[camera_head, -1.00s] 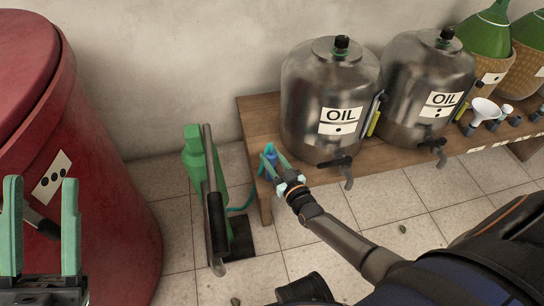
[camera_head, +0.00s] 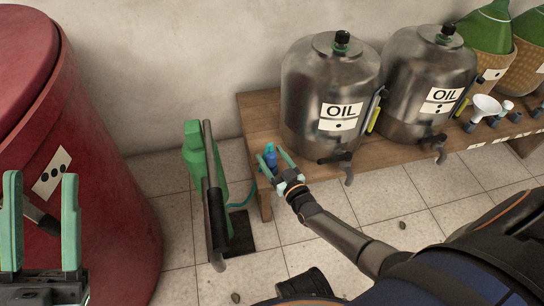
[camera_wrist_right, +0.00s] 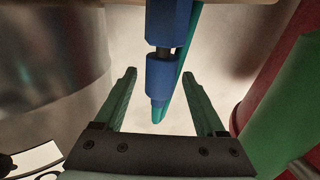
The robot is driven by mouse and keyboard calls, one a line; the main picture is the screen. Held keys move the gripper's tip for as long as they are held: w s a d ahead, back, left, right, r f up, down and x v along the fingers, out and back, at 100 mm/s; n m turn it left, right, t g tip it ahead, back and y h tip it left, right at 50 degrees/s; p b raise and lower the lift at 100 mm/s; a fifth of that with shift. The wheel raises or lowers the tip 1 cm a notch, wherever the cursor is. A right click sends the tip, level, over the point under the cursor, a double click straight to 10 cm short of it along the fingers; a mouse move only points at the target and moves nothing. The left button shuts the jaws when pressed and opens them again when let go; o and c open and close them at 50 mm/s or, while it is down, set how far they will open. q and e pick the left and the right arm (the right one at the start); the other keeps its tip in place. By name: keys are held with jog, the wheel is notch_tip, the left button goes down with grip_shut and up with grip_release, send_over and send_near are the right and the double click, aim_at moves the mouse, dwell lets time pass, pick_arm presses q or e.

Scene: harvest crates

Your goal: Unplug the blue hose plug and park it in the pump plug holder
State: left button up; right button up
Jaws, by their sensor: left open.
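A blue plug (camera_head: 271,157) stands near the left end of the wooden bench, between the spread fingers of my right gripper (camera_head: 271,152). In the right wrist view, a blue lower piece (camera_wrist_right: 162,76) and a blue upper piece (camera_wrist_right: 168,20) line up, joined by a short dark pin. A teal hose (camera_wrist_right: 187,72) runs behind them. The right fingers (camera_wrist_right: 160,76) are open, with visible gaps on both sides of the blue piece. The green pump (camera_head: 205,160) stands on the floor left of the bench; its plug holder cannot be made out. My left gripper (camera_head: 41,176) is open and empty.
Two steel oil drums (camera_head: 328,80) stand on the wooden bench (camera_head: 258,108), their taps facing front. A large red vat (camera_head: 100,130) fills the left side.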

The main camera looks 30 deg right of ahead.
dwell(0.3)
jog(key=s+p, duration=0.4)
jog(key=s, duration=0.8)
jog(key=shift+s+p, duration=0.3)
jog(key=shift+p, duration=0.05)
